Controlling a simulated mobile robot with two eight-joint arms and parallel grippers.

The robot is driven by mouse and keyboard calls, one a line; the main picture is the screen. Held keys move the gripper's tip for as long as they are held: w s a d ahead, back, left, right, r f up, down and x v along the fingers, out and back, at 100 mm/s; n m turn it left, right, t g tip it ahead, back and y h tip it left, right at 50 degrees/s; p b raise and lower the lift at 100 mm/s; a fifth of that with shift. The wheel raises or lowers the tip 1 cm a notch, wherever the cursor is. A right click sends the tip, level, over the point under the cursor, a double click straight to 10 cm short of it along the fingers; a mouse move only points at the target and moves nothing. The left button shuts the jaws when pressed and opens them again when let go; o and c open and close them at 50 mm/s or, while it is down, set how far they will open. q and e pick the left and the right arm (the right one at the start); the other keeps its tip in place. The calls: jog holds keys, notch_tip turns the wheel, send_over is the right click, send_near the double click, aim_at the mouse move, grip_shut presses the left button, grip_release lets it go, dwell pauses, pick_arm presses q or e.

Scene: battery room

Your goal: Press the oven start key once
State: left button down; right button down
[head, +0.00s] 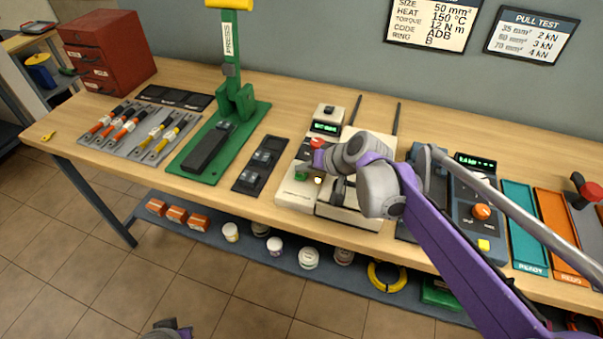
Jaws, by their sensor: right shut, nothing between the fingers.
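The oven (292,193) is a beige unit on the bench with a green-lit display (325,128). A green key (301,173) sits low on its front left, and a red button (318,143) sits above it. I cannot read labels on the keys. My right gripper (317,163) is shut and empty. Its tips are just right of the green key and below the red button; I cannot tell whether they touch the unit. My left gripper (168,329) barely shows at the bottom edge, and its fingers are unclear.
A green press (236,100), a dark switch panel (261,164) and a cable tray (130,135) stand to the left. A blue-grey tester (478,205), a teal tray (522,220) and an orange tray (560,230) stand to the right. My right arm crosses over the bench.

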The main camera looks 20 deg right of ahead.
aim_at(304, 177)
jog(key=shift+f, duration=0.4)
dwell(0.3)
jog(key=shift+r+p, duration=0.6)
jog(key=shift+r, duration=0.3)
notch_tip(304, 177, up, 5)
jog(key=p, duration=0.4)
dwell(0.3)
dwell(0.4)
